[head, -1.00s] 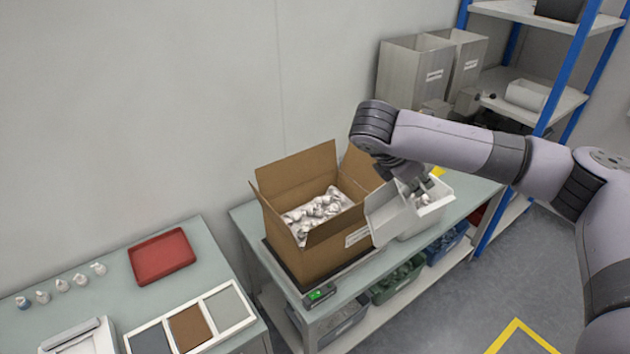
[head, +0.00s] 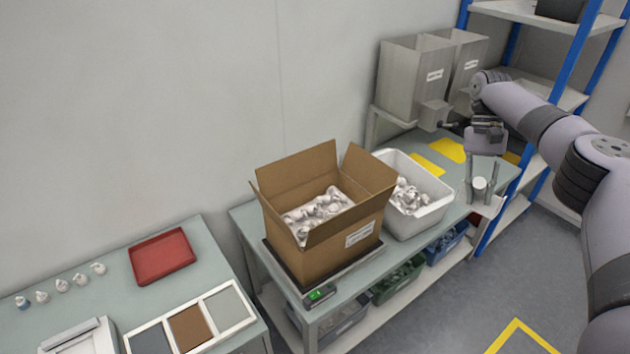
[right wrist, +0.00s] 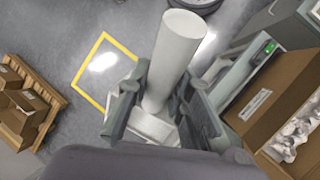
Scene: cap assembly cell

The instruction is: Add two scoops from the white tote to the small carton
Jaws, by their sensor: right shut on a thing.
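The open brown carton (head: 365,235) stands on a scale on the middle table, with white caps in a clear liner inside. The white tote (head: 415,228) stands just right of it and holds white caps. My right gripper (head: 482,190) is to the right of the tote, near the table's right edge. It is shut on the white scoop (head: 490,207). In the right wrist view the scoop's white cylindrical handle (right wrist: 172,65) is between the fingers. The scoop's inside is hidden, so I cannot tell whether it is empty. My left gripper is not in view.
The scale display (head: 320,294) is lit green. Grey dispensers (head: 412,80) stand behind the table, and a blue-posted shelf (head: 560,75) is at the right. A red tray (head: 161,256) lies on the left table. Yellow patches (head: 447,150) mark bare tabletop behind the tote.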

